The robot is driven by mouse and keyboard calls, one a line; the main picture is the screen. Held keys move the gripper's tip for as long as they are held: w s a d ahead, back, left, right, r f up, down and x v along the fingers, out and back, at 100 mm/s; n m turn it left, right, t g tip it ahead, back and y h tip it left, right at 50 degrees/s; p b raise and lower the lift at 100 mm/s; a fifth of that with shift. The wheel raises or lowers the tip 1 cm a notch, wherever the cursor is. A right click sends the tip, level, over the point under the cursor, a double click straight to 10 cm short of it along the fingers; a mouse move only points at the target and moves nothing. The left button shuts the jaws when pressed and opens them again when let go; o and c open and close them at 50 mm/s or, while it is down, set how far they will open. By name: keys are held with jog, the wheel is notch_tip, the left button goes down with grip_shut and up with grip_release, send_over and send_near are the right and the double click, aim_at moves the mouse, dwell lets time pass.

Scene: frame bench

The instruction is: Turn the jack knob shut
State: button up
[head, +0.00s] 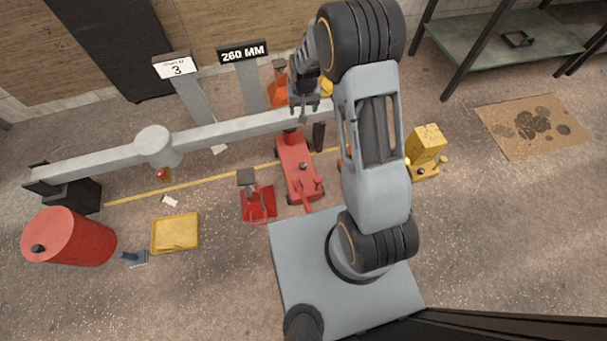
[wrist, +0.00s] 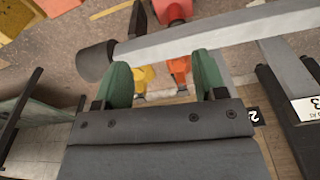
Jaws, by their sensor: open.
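A long red floor jack (head: 295,160) stands under the grey beam in the head view, with a small dark knob-like part (head: 303,167) on its top. Which part is the task's knob, and how far it is turned, I cannot tell. My gripper (head: 304,112) is at the beam, above the jack's far end. In the wrist view my gripper (wrist: 163,78) shows its two green fingertips wide apart with nothing held. An orange thing (wrist: 180,67) and a yellow thing (wrist: 145,76) show beyond the gap. Part of the red jack (wrist: 174,9) shows at the top edge.
The grey beam (head: 230,128) runs close by my gripper and crosses the wrist view (wrist: 200,38). A red stand (head: 257,202), yellow tray (head: 175,232), red drum (head: 70,237) and yellow block-like unit (head: 426,142) stand around. A stained mat (head: 530,125) lies right. Floor at lower right is clear.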

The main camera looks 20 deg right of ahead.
aim_at(303, 166)
jog(key=shift+m+g, duration=0.3)
jog(key=shift+g, duration=0.3)
jog(key=f+b, duration=0.4)
jog(key=f, duration=1)
jog(key=f+b, duration=0.5)
jog(key=f, duration=0.9)
jog(key=w+f+b, duration=0.1)
jog(key=f+b, duration=0.4)
jog(key=f, duration=0.9)
jog(key=shift+d, duration=0.15)
jog(key=c, duration=0.9)
